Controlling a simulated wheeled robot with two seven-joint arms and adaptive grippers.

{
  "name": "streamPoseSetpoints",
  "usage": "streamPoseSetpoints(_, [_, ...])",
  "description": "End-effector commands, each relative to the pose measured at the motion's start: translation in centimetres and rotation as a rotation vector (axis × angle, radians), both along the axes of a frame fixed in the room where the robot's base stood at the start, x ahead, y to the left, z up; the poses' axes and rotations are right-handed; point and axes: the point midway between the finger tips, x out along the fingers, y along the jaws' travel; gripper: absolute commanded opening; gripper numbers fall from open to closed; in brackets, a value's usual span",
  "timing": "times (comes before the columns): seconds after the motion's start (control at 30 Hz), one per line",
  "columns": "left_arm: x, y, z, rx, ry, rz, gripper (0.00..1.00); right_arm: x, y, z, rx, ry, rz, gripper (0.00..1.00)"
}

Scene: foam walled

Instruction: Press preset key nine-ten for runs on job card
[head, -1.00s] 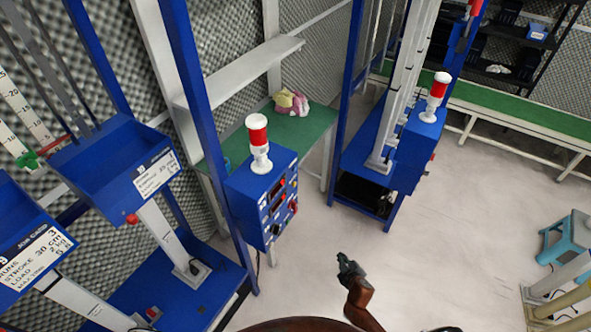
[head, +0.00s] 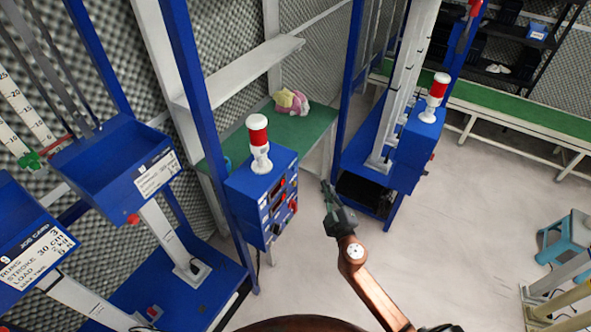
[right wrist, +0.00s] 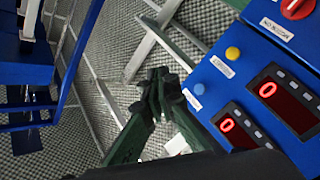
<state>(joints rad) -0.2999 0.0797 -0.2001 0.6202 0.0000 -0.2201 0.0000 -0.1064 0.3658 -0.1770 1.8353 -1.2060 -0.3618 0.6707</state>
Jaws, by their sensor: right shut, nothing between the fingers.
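The blue control box (head: 262,200) stands in the middle of the head view, its key panel on the right face. In the right wrist view the panel (right wrist: 225,75) shows two counters (right wrist: 288,98) with red zeros and small grey keys along their edges. A yellow button and a red knob are also there. My right gripper (head: 327,190) is shut and empty, to the right of the box and apart from it. Its closed fingertips (right wrist: 158,78) show left of the panel. The job card (head: 38,257) is at the left; its runs value is unclear. My left gripper is out of view.
A red-and-white lamp (head: 259,145) stands on the box. A blue post (head: 190,95) rises beside it. A second blue machine (head: 400,150) stands to the right. A green table (head: 290,130) with cloths is behind.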

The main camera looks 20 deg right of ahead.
Motion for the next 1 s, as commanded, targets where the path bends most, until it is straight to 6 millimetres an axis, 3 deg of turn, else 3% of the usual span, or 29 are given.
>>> streamPoseSetpoints(0.13, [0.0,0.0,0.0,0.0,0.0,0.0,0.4,-0.1,0.2,1.0,-0.008,-0.018,0.003,0.0])
streamPoseSetpoints(0.57, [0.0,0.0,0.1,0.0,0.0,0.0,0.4,0.3,0.5,1.1,-0.006,-0.018,0.003,0.0])
streamPoseSetpoints(1.0, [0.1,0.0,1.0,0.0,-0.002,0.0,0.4,4.7,3.9,1.1,-0.006,-0.018,0.003,0.0])
